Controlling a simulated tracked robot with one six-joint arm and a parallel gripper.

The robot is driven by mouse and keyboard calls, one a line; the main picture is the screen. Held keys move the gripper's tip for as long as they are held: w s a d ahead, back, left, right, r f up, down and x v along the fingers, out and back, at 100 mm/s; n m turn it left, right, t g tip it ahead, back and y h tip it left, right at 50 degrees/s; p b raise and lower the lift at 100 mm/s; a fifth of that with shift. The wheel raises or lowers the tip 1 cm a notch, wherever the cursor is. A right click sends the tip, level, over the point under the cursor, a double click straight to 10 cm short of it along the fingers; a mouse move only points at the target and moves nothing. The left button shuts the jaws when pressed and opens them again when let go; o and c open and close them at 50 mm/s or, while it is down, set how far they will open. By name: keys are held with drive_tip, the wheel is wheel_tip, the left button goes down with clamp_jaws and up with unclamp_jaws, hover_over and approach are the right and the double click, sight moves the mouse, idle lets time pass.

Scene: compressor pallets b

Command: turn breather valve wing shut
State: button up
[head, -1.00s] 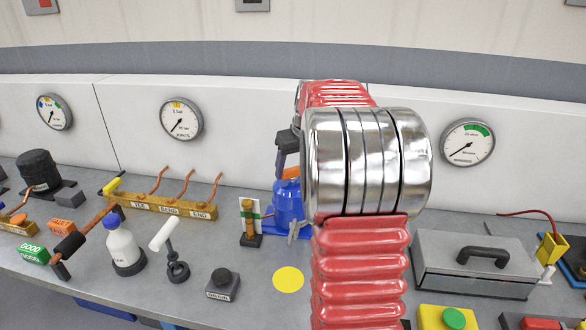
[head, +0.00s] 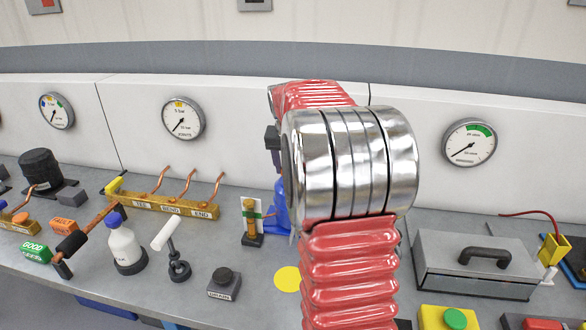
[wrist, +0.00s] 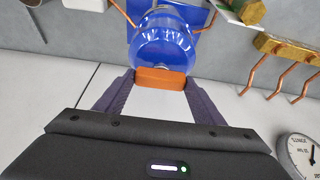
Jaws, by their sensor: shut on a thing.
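The breather valve wing (wrist: 161,79) is an orange bar against the near side of the blue compressor body (wrist: 160,45) in the wrist view. My gripper (wrist: 159,84) has one dark finger at each end of the wing and is shut on it. In the head view, the blue compressor (head: 283,205) shows only as a strip, mostly hidden behind my red and silver arm. The wing and my fingertips are hidden there.
A brass manifold (head: 165,204) with copper pipes lies further left. A grey case (head: 475,264) is at right. A yellow disc (head: 286,279) lies on the bench in front.

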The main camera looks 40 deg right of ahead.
drive_tip(key=shift+s, duration=0.1)
idle(0.5)
drive_tip(key=o, duration=1.1)
drive_tip(key=shift+c, duration=0.2)
drive_tip(key=shift+r, duration=0.1)
drive_tip(key=v, duration=1.3)
drive_tip(key=shift+r, duration=0.2)
drive_tip(key=shift+a, duration=0.1)
